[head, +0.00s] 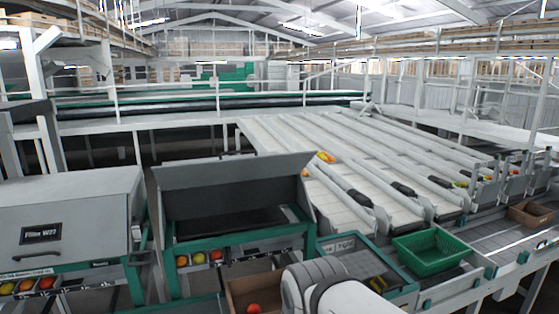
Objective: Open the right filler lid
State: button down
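Two filler machines stand side by side at the left. The right filler's grey lid (232,170) stands raised and tilted at the back, with the dark inside of the filler (235,222) open to view below it. The left filler's grey lid (65,218) is down; it carries a dark label reading "Filler W27" and a handle below. A grey and white arm of mine rises at the bottom middle, in front of the fillers. My gripper is not in view.
A brown box (236,290) with a red tomato (253,308) stands below the right filler. A green crate (430,252) and a brown box (530,214) sit on the line at the right. Sloping white sorting lanes (340,165) run behind. Green-edged frames surround the fillers.

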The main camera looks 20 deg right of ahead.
aim_at(172, 177)
jog(key=z, duration=0.05)
jog(key=i, duration=1)
jog(key=u, duration=0.05)
